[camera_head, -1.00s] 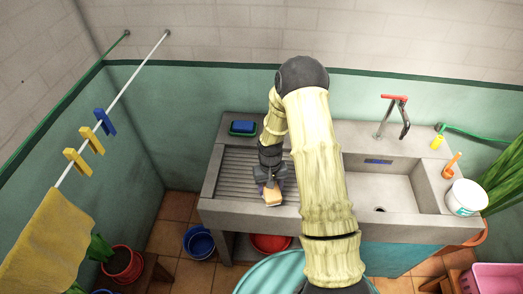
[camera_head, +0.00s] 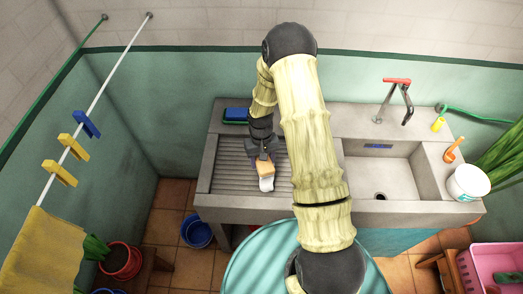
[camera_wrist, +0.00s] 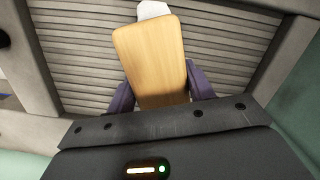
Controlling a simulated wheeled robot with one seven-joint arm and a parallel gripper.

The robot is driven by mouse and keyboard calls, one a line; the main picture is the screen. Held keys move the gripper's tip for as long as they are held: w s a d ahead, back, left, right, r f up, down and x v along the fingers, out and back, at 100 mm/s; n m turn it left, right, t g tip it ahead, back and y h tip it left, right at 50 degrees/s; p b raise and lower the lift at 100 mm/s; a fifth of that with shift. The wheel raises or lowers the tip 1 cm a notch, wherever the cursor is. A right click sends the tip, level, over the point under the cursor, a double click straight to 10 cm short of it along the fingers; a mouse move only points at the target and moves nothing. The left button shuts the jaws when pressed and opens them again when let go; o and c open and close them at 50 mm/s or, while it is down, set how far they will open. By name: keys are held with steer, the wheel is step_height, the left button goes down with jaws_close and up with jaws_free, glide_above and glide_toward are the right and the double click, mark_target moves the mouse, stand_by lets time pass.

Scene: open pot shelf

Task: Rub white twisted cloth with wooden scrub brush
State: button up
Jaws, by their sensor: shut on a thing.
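The wooden scrub brush (camera_head: 264,168) is in my gripper (camera_head: 262,158), over the ribbed washboard of the sink. In the wrist view the brush's flat wooden back (camera_wrist: 154,60) fills the middle, between the purple fingers of my gripper (camera_wrist: 158,98). The white cloth (camera_head: 267,184) shows just in front of the brush on the ribs, and its white end (camera_wrist: 153,9) shows past the brush in the wrist view. The rest of the cloth is hidden under the brush and gripper. I cannot tell whether the bristles touch it.
The ribbed washboard (camera_head: 225,170) has a raised concrete rim. A blue sponge in a dish (camera_head: 236,115) lies behind. The basin (camera_head: 385,180), tap (camera_head: 398,95) and white bucket (camera_head: 467,182) are to the right. A teal tub (camera_head: 255,265) stands in front.

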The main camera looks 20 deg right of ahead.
step_height(320, 180, up, 4)
steer(key=n+p, duration=0.1)
steer(key=n, duration=0.1)
steer(key=n+p, duration=0.1)
steer(key=n, duration=0.1)
steer(key=shift+s+a+r+h+p, duration=0.1)
steer(key=shift+a+r+h+p, duration=0.05)
steer(key=shift+r+h+p, duration=0.15)
steer(key=shift+r+n+p, duration=0.35)
steer(key=shift+r+n, duration=0.1)
steer(key=shift+n, duration=0.45)
steer(key=shift+f, duration=0.15)
